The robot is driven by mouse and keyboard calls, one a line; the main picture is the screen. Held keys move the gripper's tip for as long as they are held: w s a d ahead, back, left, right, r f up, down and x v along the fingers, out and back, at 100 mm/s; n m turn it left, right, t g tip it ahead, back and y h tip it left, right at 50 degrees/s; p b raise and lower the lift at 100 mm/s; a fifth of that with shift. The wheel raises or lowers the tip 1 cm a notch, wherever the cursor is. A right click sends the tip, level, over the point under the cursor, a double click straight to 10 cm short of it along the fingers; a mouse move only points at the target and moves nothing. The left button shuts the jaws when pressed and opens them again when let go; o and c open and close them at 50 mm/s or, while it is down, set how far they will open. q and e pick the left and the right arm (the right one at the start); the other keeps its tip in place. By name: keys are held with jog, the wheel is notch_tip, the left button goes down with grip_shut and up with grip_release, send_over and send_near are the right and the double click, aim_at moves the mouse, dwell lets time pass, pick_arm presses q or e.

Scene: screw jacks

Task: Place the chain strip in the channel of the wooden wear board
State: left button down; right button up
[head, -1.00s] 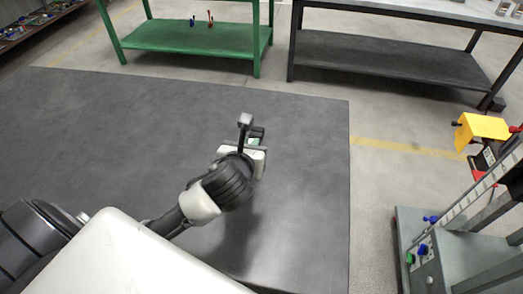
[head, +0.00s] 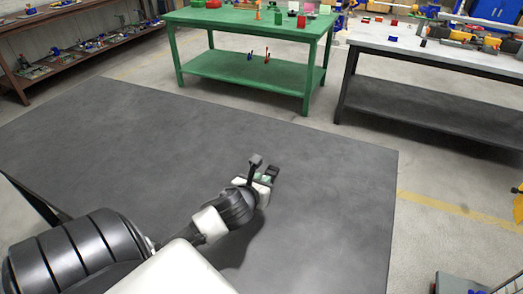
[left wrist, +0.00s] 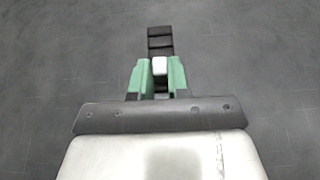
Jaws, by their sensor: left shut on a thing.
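The strip sticks out past the fingertips, and a small white piece shows between the fingers. In the head view the strip's dark end (head: 273,170) shows small at the fingertips. I cannot make out the wooden wear board among the distant things. My right gripper is not in view.
A green table (head: 249,24) with small coloured parts stands at the back. A grey-topped table (head: 400,40) with more parts is at the back right. A brown shelf (head: 70,57) runs along the left.

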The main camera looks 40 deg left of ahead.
pick_arm(q)
jog(key=shift+f, duration=1.2)
jog(key=c, duration=1.1)
grip_release()
jog(key=shift+f, duration=0.15)
